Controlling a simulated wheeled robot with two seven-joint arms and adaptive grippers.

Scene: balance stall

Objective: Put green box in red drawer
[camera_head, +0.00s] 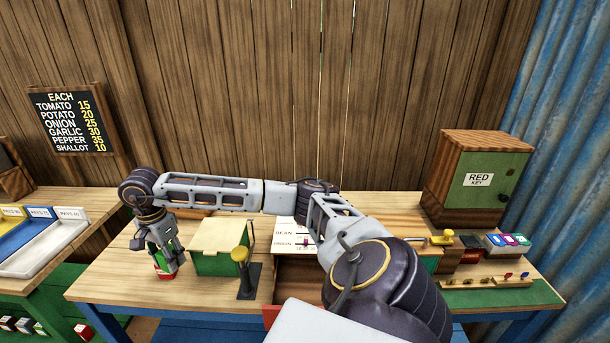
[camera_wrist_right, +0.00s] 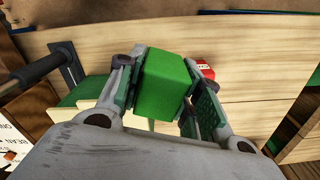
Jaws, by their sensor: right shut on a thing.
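My right gripper (camera_head: 165,268) is at the left part of the wooden table, its arm reaching across from the lower right. It is shut on the green box (camera_wrist_right: 163,85), which sits between the fingers in the right wrist view. In the head view the fingers mostly hide the box. A small red thing (camera_wrist_right: 205,71) shows just beyond the box, partly behind a finger. A red patch (camera_head: 271,315) at the table's front may be part of the red drawer; my arm hides most of that area, and I cannot tell whether it is open. My left gripper is out of view.
A green container with a cream top (camera_head: 222,262) stands right of my gripper, beside a yellow-knobbed lever (camera_head: 241,262). A green-fronted cabinet labelled RED KEY (camera_head: 481,180) stands at the back right. Coloured blocks (camera_head: 508,240) and a green mat (camera_head: 500,294) lie at the right.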

